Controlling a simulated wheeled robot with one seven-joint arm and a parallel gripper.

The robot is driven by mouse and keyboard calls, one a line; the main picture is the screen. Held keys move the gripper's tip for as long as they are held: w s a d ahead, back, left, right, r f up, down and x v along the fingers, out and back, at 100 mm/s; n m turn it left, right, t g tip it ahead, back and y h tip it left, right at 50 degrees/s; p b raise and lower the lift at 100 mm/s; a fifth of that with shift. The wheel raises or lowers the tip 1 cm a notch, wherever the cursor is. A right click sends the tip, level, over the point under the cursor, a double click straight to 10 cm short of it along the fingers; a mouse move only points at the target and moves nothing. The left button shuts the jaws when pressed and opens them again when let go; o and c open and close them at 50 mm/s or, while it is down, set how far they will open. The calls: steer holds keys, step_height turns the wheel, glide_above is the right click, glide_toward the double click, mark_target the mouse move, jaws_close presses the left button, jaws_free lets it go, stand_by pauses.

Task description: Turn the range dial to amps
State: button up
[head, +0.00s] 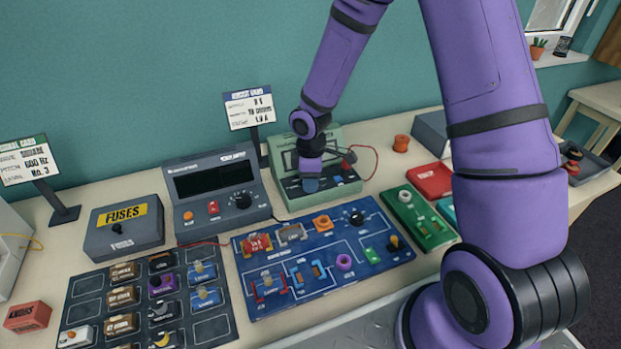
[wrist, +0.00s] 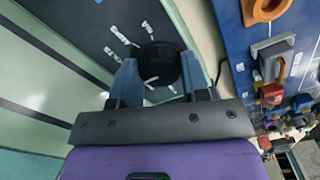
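The meter (head: 291,143) is a pale green case with a dark sloping front panel, at the back of the table in the head view. The dial's pointer cannot be made out. In the head view my gripper (head: 311,184) hides the dial.
A grey power supply (head: 210,188) stands left of the meter, and a small sign (head: 249,109) stands behind. A blue circuit board (head: 325,255) lies in front. A red lead (head: 371,160) loops at the meter's right. A green board (head: 418,216) lies to the right.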

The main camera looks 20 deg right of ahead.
steer(key=shift+m, duration=0.3)
steer(key=m, duration=1.3)
steer(key=shift+m, duration=0.3)
stand_by(0.3)
steer(key=o, duration=0.9)
steer(key=shift+o, duration=0.2)
